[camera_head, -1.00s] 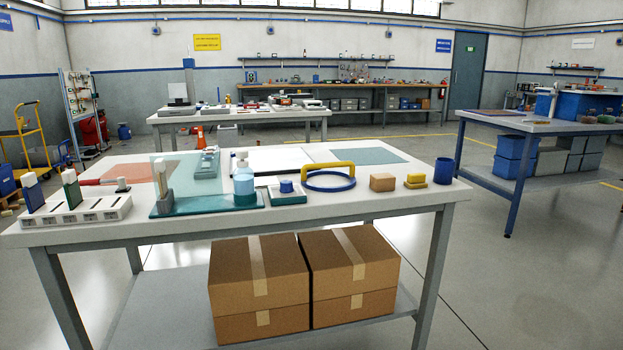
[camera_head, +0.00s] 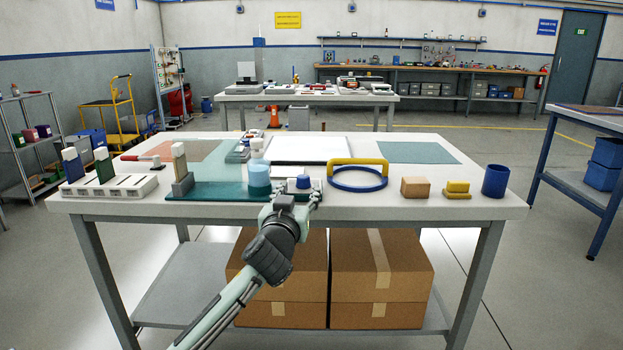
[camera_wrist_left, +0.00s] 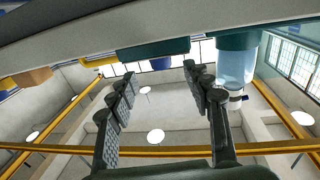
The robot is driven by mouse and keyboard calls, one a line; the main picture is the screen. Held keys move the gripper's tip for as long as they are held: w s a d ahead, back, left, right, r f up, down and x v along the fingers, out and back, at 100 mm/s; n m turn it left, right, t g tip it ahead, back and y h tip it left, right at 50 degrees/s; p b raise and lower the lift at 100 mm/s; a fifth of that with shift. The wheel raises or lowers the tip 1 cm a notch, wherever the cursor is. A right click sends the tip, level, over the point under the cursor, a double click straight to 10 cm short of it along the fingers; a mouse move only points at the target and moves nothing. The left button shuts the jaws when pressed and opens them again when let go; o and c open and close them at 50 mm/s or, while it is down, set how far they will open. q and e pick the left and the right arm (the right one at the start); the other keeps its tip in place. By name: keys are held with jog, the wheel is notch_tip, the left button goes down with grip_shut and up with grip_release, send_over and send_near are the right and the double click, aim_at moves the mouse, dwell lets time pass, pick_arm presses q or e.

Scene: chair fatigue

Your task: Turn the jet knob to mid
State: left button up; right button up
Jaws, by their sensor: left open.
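A round blue knob (camera_head: 303,181), the likely jet knob, sits on a small white-topped block near the table's front edge. It shows in the left wrist view (camera_wrist_left: 161,64) past the fingertips. Its setting cannot be read. My left gripper (camera_head: 291,198) is open at the front edge, just before the block, which its fingers partly hide. In the left wrist view its fingers (camera_wrist_left: 163,88) are spread apart with nothing between them, the knob beyond the gap. A light blue cylinder (camera_head: 259,178) on a teal base (camera_head: 215,190) stands close left of the knob. My right gripper is not in view.
A yellow-handled blue ring (camera_head: 358,182) lies right of the knob. Farther right are a tan block (camera_head: 415,187), a yellow block (camera_head: 457,188) and a blue cup (camera_head: 495,181). A slotted white rack (camera_head: 108,189) stands at left. Cardboard boxes (camera_head: 380,280) sit below.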

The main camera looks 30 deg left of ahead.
aim_at(302, 183)
pick_arm(q)
jog(key=x, duration=0.7)
jog(key=shift+p, duration=0.4)
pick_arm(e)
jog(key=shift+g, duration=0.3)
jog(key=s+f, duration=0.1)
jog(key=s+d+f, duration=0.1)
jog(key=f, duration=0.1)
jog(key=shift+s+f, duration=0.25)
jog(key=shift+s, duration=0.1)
pick_arm(q)
jog(key=shift+c, duration=0.6)
grip_shut()
jog(key=shift+f, duration=0.1)
